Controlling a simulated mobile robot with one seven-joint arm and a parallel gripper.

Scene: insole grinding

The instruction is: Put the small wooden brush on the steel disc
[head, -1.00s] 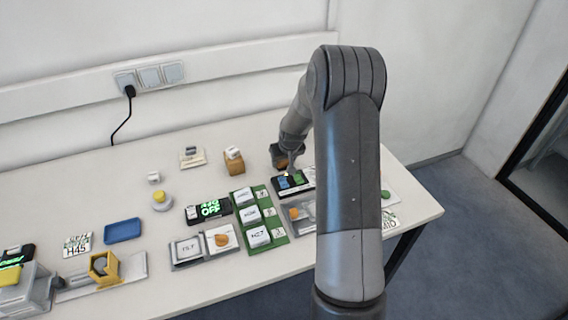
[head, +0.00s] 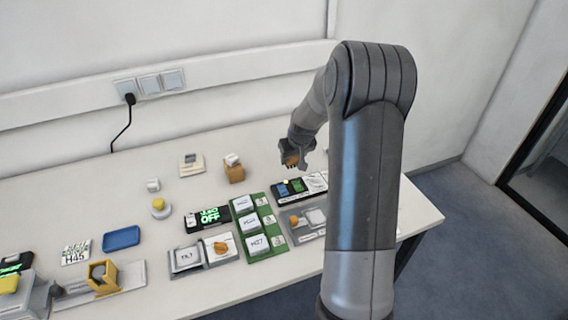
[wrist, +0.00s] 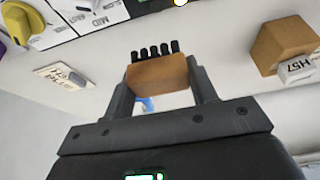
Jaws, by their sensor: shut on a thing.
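The small wooden brush (wrist: 158,75), a brown block with a row of black bristles (wrist: 155,50), is held between the two fingers of my gripper (wrist: 160,88). In the head view the brush (head: 291,160) shows as a small brown patch at the fingertips of my gripper (head: 292,163), above the back right of the table. I cannot make out the steel disc for certain. A pale round piece with a yellow top (head: 160,210) stands on the left half of the table.
A wooden block (head: 234,173) with a white label stands left of my gripper. A black panel (head: 284,193), green label board (head: 246,207), blue tray (head: 121,238) and yellow holder (head: 103,277) lie nearer the front. The table's back strip is mostly clear.

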